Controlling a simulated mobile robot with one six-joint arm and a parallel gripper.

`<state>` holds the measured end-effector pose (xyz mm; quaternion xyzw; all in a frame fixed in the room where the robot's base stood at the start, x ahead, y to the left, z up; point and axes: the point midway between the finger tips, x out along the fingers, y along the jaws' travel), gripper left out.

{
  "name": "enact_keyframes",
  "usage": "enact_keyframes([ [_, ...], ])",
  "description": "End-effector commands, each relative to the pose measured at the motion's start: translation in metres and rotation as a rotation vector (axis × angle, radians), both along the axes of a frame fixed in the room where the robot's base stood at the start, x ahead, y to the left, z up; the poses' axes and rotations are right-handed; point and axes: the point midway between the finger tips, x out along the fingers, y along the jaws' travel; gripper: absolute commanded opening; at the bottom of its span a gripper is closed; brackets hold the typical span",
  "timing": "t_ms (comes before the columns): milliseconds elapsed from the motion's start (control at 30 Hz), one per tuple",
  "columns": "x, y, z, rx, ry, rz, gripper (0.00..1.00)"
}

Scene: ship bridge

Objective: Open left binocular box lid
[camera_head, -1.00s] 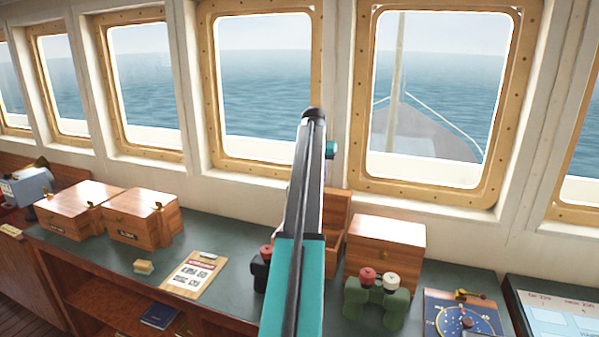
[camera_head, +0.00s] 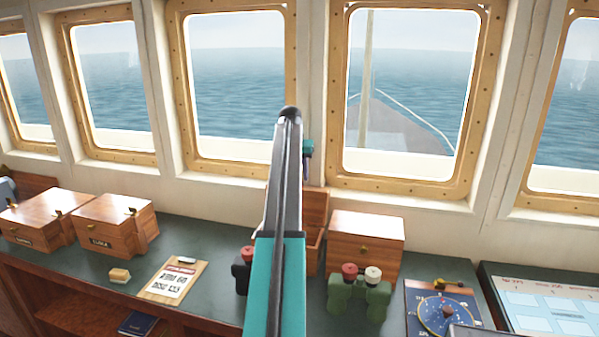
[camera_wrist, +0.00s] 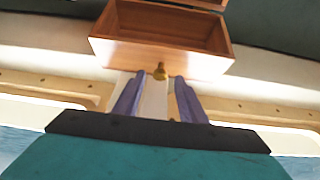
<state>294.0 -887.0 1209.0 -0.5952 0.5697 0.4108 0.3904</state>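The left binocular box (camera_head: 316,250) is wooden and stands behind my arm, which hides much of it. Its lid (camera_head: 314,203) stands raised. In the wrist view, which looks upside down, the hollow inside of the lid (camera_wrist: 180,30) shows, with a brass knob (camera_wrist: 160,71) on its edge face. My gripper (camera_wrist: 157,82) has two purple fingers set apart, with the knob near and between their tips. I see no firm grip on it. In the head view the gripper (camera_head: 307,165) is mostly hidden behind the arm.
The right wooden box (camera_head: 367,238) is closed. Green binoculars (camera_head: 360,295) and dark binoculars (camera_head: 241,270) stand in front of the boxes. A clipboard (camera_head: 172,280), two wooden boxes (camera_head: 115,224) and a blue dial panel (camera_head: 443,312) share the counter. Windows rise close behind.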

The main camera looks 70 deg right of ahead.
Motion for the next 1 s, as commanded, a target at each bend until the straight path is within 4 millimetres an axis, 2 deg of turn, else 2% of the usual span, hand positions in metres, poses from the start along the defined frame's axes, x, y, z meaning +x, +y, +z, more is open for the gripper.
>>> enact_keyframes([
  [267,0.002,0.002,0.005,0.0,-0.002,0.002,0.38],
  [467,0.002,0.008,0.021,-0.002,-0.002,0.002,0.38],
  [1000,0.001,0.036,0.094,-0.002,0.0,0.001,0.38],
])
